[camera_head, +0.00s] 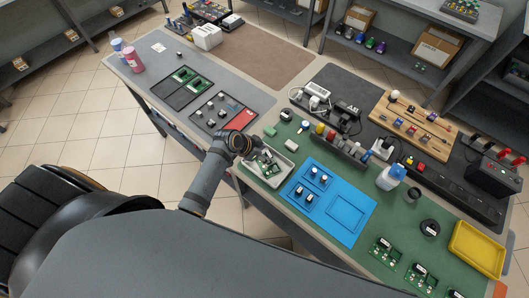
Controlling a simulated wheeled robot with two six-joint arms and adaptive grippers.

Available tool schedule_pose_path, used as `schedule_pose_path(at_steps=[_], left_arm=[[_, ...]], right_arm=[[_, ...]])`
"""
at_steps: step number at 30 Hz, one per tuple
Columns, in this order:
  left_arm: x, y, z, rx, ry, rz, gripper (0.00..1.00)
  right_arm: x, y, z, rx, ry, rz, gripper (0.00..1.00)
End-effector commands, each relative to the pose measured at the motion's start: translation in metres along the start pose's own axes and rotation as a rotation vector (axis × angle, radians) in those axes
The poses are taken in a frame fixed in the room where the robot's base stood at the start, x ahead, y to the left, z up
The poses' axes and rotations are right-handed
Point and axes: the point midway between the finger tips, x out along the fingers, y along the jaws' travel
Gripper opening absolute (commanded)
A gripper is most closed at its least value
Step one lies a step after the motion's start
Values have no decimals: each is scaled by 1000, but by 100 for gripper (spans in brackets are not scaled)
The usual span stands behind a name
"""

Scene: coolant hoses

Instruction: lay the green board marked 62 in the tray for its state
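Two green boards, one (383,250) and another (420,275), lie on the green mat at the front right; a part of another shows at the bottom edge. A light grey tray (287,176) holds at least one green board (271,168) with pale parts on it. My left gripper (256,155) is over the left end of this tray, close to the board. Whether its fingers touch the board, or are open or shut, is too small to tell. A yellow tray (477,249) at the right looks empty. The number 62 is not legible on any board. My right gripper is not in view.
A blue mat (347,215) with several small dark parts lies right of the grey tray. The brown mat (265,55) is clear.

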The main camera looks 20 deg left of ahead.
Motion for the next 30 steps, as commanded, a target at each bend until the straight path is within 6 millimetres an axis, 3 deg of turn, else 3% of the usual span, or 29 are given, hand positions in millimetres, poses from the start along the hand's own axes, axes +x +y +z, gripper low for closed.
schedule_pose_path(at_steps=[10, 21, 25, 30], left_arm=[[-8, -1, -1, 2, -1, -1, 54], [-95, -1, 0, 8, -3, -3, 54], [-113, -2, -1, 5, -2, -4, 54], [-122, 0, -2, 1, -1, 1, 54]], right_arm=[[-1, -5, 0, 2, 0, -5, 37], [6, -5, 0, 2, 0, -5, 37], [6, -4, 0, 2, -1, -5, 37], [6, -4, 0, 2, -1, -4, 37]])
